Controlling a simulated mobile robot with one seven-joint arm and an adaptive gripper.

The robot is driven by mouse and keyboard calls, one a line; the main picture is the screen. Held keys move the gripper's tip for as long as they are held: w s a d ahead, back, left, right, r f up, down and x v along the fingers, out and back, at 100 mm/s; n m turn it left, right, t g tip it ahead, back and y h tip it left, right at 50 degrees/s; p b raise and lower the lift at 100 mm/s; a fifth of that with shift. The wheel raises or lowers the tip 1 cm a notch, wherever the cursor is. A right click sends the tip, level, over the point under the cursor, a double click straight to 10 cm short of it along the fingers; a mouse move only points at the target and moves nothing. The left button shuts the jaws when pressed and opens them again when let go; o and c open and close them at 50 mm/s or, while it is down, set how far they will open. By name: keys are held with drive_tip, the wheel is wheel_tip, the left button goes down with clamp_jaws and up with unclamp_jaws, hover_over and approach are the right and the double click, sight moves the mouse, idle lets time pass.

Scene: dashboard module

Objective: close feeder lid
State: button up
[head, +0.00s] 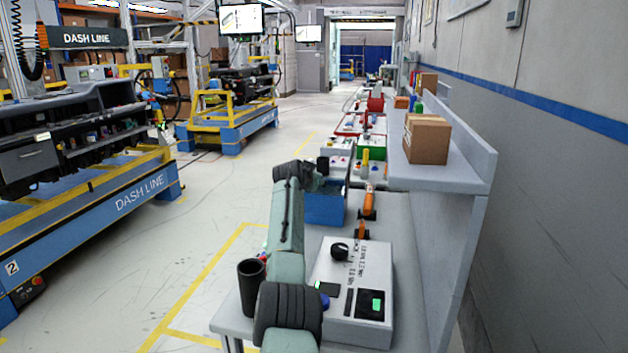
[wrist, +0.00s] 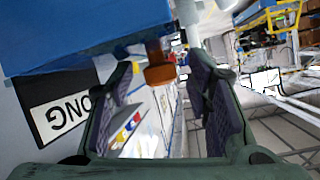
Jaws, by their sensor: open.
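A blue box (head: 325,210), likely the feeder, stands on the bench beyond the grey control box, partly hidden by my arm. A thin dark panel (head: 347,178) rises at its right side; I cannot tell for sure that it is the lid. In the wrist view a large blue surface (wrist: 85,30) fills the upper left, close to my gripper. My gripper (wrist: 160,82) is open, its two fingers apart with nothing held. An orange-brown knob-like part (wrist: 160,74) shows beyond and between the fingertips; I cannot tell its distance. In the head view my arm hides most of the gripper.
The grey control box (head: 372,265) with a black knob and a dark cup (head: 251,285) stand near the bench front. A shelf with a cardboard box (head: 426,140) bounds the right.

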drive_tip(key=shift+a+f, duration=0.1)
drive_tip(key=shift+f, duration=0.1)
drive_tip(key=shift+v, duration=0.8)
drive_tip(key=v, duration=1)
drive_tip(key=shift+s+r, duration=0.2)
drive_tip(key=shift+r, duration=0.05)
